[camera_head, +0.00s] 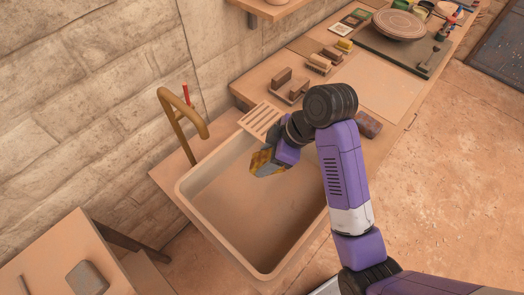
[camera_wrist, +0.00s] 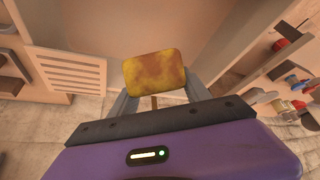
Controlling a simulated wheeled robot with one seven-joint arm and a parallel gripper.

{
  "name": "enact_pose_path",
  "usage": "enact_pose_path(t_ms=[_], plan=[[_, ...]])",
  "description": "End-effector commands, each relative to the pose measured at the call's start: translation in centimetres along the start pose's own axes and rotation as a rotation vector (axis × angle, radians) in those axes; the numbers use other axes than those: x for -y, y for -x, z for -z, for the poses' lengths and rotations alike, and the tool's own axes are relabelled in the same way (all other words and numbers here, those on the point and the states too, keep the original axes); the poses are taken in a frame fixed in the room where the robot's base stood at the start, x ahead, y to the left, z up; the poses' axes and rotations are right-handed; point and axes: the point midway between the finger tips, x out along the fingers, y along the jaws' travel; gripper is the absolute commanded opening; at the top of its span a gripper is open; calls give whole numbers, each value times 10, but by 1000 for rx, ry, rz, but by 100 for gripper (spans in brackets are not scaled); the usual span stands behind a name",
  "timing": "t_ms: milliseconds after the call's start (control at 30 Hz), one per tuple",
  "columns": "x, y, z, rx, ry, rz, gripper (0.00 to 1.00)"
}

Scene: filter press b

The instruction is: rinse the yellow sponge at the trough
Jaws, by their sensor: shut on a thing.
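The yellow sponge (camera_wrist: 155,72), blotched with brown stains, is held between the fingers of my gripper (camera_wrist: 155,92) in the wrist view. In the head view my gripper (camera_head: 268,168) is shut on it, over the upper right part of the trough (camera_head: 188,198). The sponge shows there as a small yellow-brown patch (camera_head: 262,158), partly covered by the grey fingers. The trough is a deep beige basin. A brass tap (camera_head: 188,112) with a red handle arches over its back left side, apart from the sponge. I see no running water.
A slatted rack (camera_head: 262,120) lies at the trough's far edge. A lower table (camera_head: 60,262) stands at the front left.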

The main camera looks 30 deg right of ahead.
Motion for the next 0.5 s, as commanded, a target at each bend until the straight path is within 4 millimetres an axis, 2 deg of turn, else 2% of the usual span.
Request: enact_pose_path(t_ms=[500], plan=[[1, -41, -21, 1, -2, 2, 17]])
